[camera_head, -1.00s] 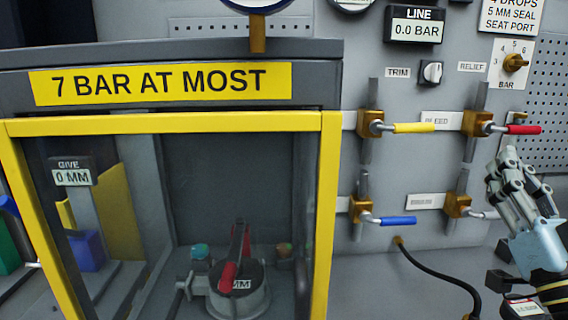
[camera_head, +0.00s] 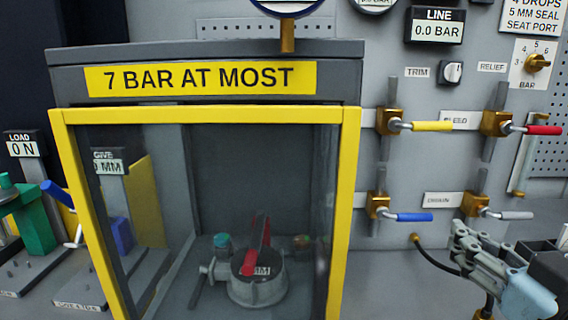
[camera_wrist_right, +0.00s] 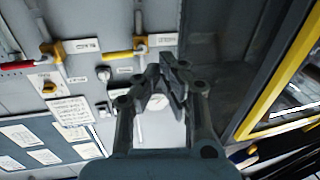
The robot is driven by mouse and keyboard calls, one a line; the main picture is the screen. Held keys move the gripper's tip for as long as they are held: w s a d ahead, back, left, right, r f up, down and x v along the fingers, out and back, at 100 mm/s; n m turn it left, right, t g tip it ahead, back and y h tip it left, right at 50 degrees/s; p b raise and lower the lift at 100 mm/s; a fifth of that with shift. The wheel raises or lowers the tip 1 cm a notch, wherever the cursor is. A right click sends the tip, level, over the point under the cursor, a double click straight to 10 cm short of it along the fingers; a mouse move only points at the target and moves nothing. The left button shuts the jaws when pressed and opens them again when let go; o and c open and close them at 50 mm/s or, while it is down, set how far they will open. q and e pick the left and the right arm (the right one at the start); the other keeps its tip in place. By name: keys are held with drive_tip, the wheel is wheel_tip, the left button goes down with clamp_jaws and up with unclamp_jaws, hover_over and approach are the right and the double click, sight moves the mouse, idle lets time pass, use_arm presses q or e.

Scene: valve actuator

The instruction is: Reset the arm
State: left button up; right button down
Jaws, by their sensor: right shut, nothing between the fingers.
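My right gripper (camera_head: 466,240) is at the lower right of the head view, in front of the panel below the grey-handled valve (camera_head: 478,207). Its fingers are shut and empty. The right wrist view shows the shut fingers (camera_wrist_right: 168,72) in front of the blurred panel, with the yellow valve handle (camera_wrist_right: 118,56) and the red handle (camera_wrist_right: 18,68) beyond them. My left gripper is not in view.
A cabinet with a yellow frame (camera_head: 346,200) stands left of the valves, holding a round device with a red handle (camera_head: 249,262). A yellow handle (camera_head: 432,126), a blue handle (camera_head: 414,217) and a red handle (camera_head: 543,130) stick out from the panel. A black hose (camera_head: 430,255) hangs below.

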drive_tip(key=s+a+f+g+h, duration=0.1)
drive_tip(key=s+f+g, duration=0.55)
drive_tip(key=f, duration=0.25)
drive_tip(key=s+d+f+m+g+h, duration=0.1)
drive_tip(key=s+d+f+g+h, duration=0.1)
drive_tip(key=s+g, duration=0.35)
drive_tip(key=s+d+f+m+g+h, duration=0.1)
drive_tip(key=s+f+g, duration=0.15)
drive_tip(key=s, duration=0.55)
wheel_tip(320, 180, down, 38)
drive_tip(key=s+d+b, duration=0.3)
drive_tip(key=b, duration=0.7)
drive_tip(key=s+f+g+b, duration=0.2)
drive_tip(key=s+f+b, duration=0.5)
drive_tip(key=s+f, duration=1)
wheel_tip(320, 180, down, 5)
drive_tip(key=shift+s+d+r, duration=0.2)
drive_tip(key=shift+s+d, duration=0.05)
